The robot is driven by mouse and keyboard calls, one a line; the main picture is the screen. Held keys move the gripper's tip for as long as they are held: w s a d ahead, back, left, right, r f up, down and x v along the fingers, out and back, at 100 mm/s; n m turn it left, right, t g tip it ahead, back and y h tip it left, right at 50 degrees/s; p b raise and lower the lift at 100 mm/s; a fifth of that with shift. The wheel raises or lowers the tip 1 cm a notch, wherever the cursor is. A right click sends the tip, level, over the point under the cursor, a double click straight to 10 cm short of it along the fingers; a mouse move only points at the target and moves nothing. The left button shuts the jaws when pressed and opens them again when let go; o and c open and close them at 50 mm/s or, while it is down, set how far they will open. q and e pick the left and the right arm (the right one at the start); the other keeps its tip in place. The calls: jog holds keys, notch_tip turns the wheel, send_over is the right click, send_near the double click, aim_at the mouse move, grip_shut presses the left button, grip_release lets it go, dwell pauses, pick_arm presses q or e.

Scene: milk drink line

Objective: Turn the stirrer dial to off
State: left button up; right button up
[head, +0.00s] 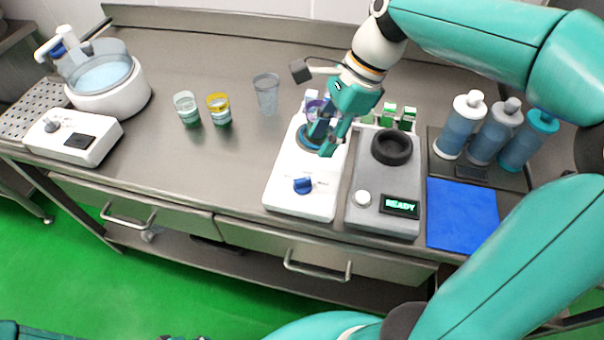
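The stirrer dial (303,186) is a blue knob on the front of a white stirrer (281,189), with small markings around it too fine to read. The stirrer's round plate (306,143) is behind the dial and partly hidden by my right gripper. My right gripper (327,142) points down above the rear of the stirrer, behind the dial and apart from it. Its fingers overlap purple and white shapes behind them, so whether it is open or shut is unclear. My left gripper does not show.
A grey device (383,203) with a READY display stands close right of the stirrer. Two small filled cups (188,110) (219,110) and a clear cup (267,94) stand to the left. Several bottles (494,132) and a blue mat (461,213) are at right.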

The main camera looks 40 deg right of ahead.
aim_at(300, 180)
jog(key=b+x, duration=0.1)
jog(key=x, duration=1)
jog(key=shift+d, duration=0.1)
grip_shut()
